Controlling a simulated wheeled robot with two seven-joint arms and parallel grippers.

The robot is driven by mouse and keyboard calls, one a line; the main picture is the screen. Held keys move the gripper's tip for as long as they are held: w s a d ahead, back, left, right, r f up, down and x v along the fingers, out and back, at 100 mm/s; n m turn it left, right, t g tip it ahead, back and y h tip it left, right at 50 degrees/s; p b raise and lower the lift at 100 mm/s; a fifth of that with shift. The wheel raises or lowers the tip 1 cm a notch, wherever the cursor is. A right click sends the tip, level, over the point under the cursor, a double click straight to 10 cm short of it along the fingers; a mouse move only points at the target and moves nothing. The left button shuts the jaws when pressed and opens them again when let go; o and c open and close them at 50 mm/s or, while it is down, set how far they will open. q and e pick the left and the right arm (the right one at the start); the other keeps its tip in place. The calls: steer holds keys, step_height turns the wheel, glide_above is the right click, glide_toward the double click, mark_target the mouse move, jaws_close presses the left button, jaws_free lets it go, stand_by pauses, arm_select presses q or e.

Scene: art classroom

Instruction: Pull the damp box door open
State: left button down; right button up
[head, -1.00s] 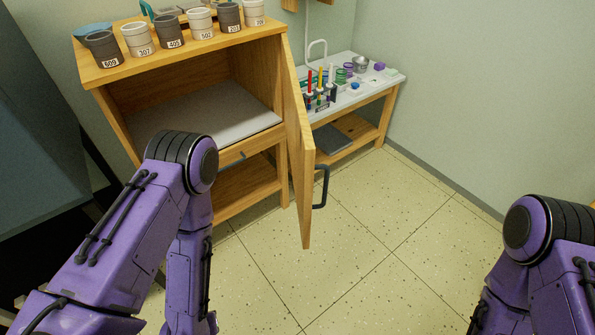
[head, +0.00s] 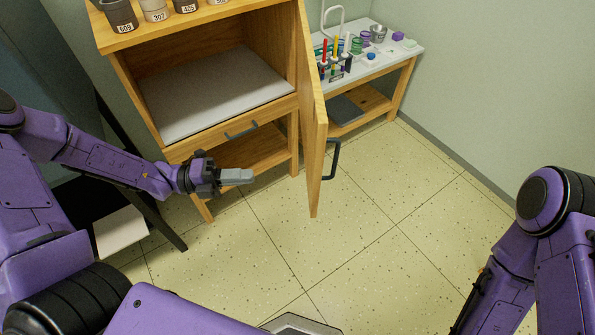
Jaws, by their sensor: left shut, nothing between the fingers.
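The damp box (head: 135,64) is a wooden cabinet at the upper left of the head view. Its wooden door (head: 313,120) stands swung open on the right side, seen nearly edge-on, with a dark handle (head: 333,160) on its outer face. The open compartment shows a pale grey slab (head: 215,95) on its floor. My left gripper (head: 240,176) is shut and empty, in front of the cabinet's lower part and left of the door, apart from it in the picture. My right arm is at the lower right; its gripper is out of view.
A drawer with a handle (head: 241,130) sits below the compartment. Several grey and white pots, such as the one marked 609 (head: 120,15), stand on top. A side table (head: 405,55) with tools and jars is behind the door. The tiled floor (head: 390,215) ahead is clear.

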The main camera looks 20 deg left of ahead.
mark_target(312, 174)
arm_select(q)
steer(key=x, duration=1.3)
steer(key=shift+d, duration=0.15)
arm_select(e)
steer(key=shift+r, duration=0.15)
arm_select(q)
steer(key=shift+d, duration=0.1)
